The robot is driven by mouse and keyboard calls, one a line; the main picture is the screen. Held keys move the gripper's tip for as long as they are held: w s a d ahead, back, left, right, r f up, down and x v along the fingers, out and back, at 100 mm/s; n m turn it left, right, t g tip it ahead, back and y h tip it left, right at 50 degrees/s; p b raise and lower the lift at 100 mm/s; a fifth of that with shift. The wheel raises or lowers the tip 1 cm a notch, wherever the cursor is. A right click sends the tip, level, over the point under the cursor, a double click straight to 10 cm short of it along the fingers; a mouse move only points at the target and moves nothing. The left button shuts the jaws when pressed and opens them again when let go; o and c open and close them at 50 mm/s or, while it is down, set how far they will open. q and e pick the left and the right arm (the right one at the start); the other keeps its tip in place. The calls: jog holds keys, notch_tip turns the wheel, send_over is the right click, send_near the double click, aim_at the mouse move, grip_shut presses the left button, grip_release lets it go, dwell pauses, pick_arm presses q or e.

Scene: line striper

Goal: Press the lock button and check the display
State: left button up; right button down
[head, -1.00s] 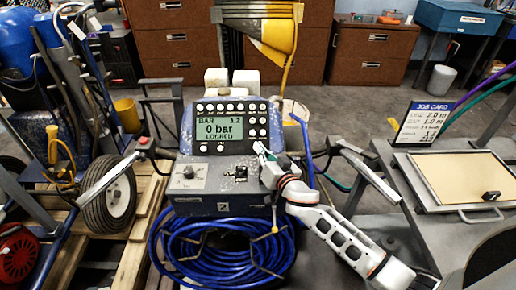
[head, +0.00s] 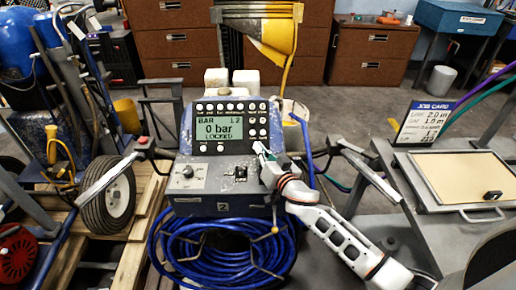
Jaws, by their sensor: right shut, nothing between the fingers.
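The blue line striper's control panel (head: 187,182) stands in the middle of the head view. Its lit green display (head: 220,129) reads "BAR", "0 bar" and "LOCKED". Rows of round buttons (head: 225,107) run above the display and to its right, and two more sit below it; their labels are too small to read. My right gripper (head: 259,147) is shut and empty, with its tips at the panel's lower right, by the right-hand buttons. I cannot tell whether the tips touch a button, as they hide that spot. My left gripper does not show.
A coiled blue hose (head: 222,252) hangs below the panel. Handlebars reach out on both sides. A job card (head: 426,124) stands by a tray (head: 462,180) on the right bench. A wheeled cart with a tyre (head: 110,200) and pallet wood are at left.

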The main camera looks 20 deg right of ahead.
jog(key=shift+w+d+f, duration=0.1)
jog(key=shift+w+f, duration=0.05)
jog(key=shift+f, duration=0.05)
dwell(0.3)
